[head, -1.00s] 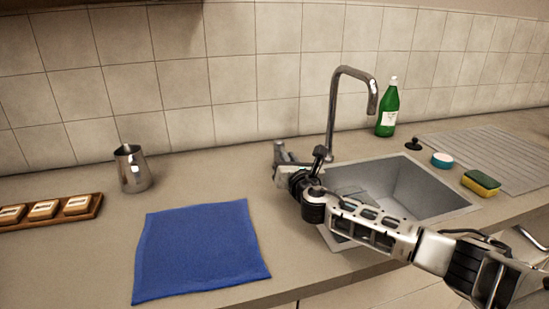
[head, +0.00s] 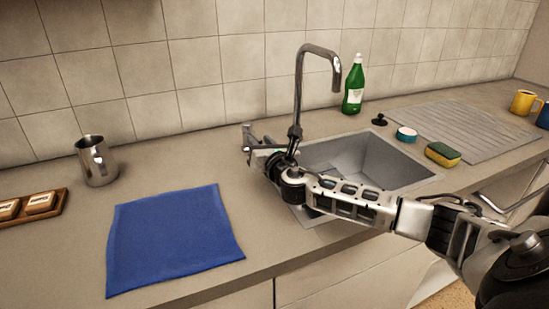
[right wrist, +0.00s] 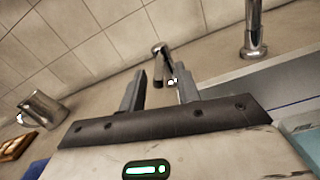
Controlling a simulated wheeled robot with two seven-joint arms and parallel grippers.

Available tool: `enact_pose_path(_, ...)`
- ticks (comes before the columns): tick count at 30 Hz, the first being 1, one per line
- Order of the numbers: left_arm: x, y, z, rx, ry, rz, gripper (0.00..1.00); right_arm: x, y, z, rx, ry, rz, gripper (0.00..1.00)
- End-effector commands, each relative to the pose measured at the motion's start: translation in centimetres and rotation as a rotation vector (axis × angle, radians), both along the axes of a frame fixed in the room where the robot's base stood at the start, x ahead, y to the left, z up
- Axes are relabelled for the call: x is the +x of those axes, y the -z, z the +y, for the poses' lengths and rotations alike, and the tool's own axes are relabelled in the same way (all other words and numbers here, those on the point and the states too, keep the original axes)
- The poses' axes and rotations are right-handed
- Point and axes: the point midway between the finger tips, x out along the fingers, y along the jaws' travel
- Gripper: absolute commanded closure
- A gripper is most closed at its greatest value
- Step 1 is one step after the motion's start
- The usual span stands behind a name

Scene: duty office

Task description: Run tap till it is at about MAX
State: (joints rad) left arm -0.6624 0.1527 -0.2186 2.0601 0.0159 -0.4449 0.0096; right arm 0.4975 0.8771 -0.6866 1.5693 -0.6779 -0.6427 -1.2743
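The tap's tall chrome spout (head: 299,92) stands behind the sink (head: 375,160); no water shows from it. The spout's lower part also shows at the right of the right wrist view (right wrist: 254,30). A short chrome tap handle (right wrist: 162,52) is ahead in that view, between and beyond the fingertips. My right gripper (head: 254,140) is open beside the spout's base; its fingers show apart in the right wrist view (right wrist: 158,82). I cannot tell whether they touch the handle. A metal jug (head: 97,163) stands upright on the counter at the left. My left gripper is not in view.
A blue cloth (head: 174,238) lies in front. A wooden tray (head: 56,208) is at the left. A green bottle (head: 354,85), black plug (head: 379,120), blue-white round item (head: 406,134) and sponge (head: 442,154) stand around the sink. Mugs (head: 523,102) are at the far right.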

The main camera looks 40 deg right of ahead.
Motion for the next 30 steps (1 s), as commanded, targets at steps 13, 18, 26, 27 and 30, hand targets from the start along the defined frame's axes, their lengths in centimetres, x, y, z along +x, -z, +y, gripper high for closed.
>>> enact_pose_path(13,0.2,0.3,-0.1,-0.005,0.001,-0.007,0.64,-10.1,0.2,2.3,-0.002,-0.004,0.005,0.67)
enact_pose_path(18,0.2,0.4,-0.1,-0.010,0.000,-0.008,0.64,-12.9,0.1,2.9,-0.001,-0.002,0.003,0.67)
enact_pose_path(26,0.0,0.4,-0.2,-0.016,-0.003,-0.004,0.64,-14.3,0.0,3.2,0.000,-0.001,0.001,0.67)
enact_pose_path(27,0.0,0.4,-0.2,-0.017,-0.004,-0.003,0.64,-14.3,0.0,3.2,0.001,-0.001,0.001,0.67)
enact_pose_path(30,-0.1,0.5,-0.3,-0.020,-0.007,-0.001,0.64,-14.3,-0.1,3.2,0.001,0.000,0.000,0.67)
